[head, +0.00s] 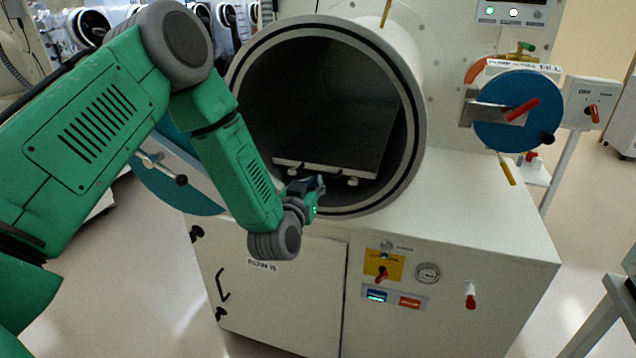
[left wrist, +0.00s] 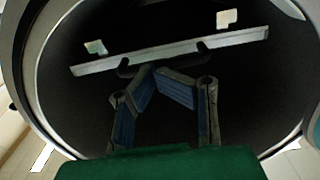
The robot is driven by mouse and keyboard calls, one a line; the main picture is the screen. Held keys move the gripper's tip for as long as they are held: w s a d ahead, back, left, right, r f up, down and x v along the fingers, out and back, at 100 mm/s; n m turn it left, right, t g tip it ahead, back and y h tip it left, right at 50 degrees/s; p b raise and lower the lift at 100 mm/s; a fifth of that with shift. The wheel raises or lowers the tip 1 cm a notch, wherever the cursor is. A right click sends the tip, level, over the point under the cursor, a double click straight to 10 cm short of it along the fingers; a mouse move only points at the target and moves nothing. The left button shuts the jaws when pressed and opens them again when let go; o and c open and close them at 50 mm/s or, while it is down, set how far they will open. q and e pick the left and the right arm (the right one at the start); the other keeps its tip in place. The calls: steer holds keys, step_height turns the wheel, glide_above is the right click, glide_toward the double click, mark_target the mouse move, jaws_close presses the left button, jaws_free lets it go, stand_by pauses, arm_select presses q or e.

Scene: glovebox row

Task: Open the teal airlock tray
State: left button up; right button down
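The airlock tray (head: 350,136) is a dark grey plate with a pale front lip, lying inside the round chamber (head: 407,150). The lip also shows in the left wrist view (left wrist: 110,63). A dark bar handle (left wrist: 205,47) runs along the front of the lip on short posts. My left gripper (head: 314,187) is at the chamber mouth. In the left wrist view its blue-padded fingers (left wrist: 153,72) bend inward and their tips come together at the handle; they look shut on it, partly hiding it. My right gripper is not in view.
The round teal door (head: 175,188) hangs open at the left, partly behind my left arm. A smaller blue round door (head: 518,112) is at the right. The white cabinet (head: 460,240) has a gauge and valves on its front. Open floor lies to the left and right.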

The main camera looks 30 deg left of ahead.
arm_select(q)
steer(key=o, duration=1.3)
steer(key=shift+a+f, duration=0.15)
steer(key=shift+a, duration=0.25)
steer(key=o, duration=0.6)
steer(key=d+v, duration=0.1)
steer(key=v, duration=1.1)
steer(key=shift+d, duration=0.2)
